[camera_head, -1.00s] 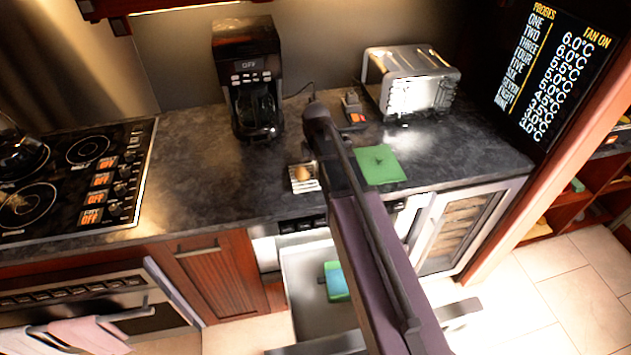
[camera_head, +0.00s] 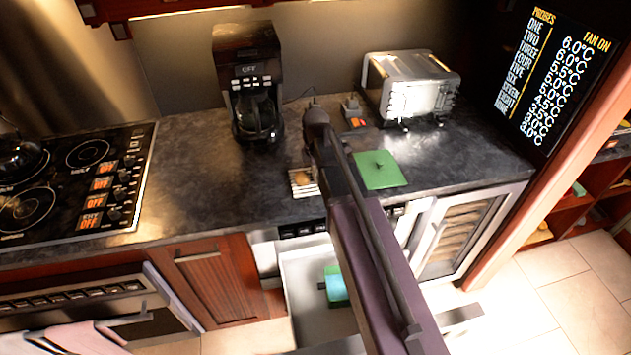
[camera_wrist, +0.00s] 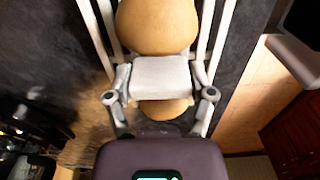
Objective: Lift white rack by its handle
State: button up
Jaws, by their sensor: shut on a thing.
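The white rack (camera_head: 304,189) is slatted and sits over the dark counter near its front edge, left of my arm. It carries a tan, rounded potato-like item (camera_head: 301,178). In the wrist view the rack's pale bars (camera_wrist: 108,22) run on both sides of that tan item (camera_wrist: 157,25). My gripper (camera_wrist: 160,80) is shut on a white block-like handle (camera_wrist: 160,75) that crosses over the tan item. In the head view my arm hides the gripper. I cannot tell whether the rack touches the counter.
A green board (camera_head: 378,170) lies right of my arm. Below, a drawer (camera_head: 303,265) is open with a green-blue item (camera_head: 335,285) inside. The stovetop (camera_head: 75,185) is at left.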

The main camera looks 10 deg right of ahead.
jog(key=shift+r, duration=0.2)
jog(key=shift+r+p, duration=2.8)
jog(key=shift+p, duration=0.15)
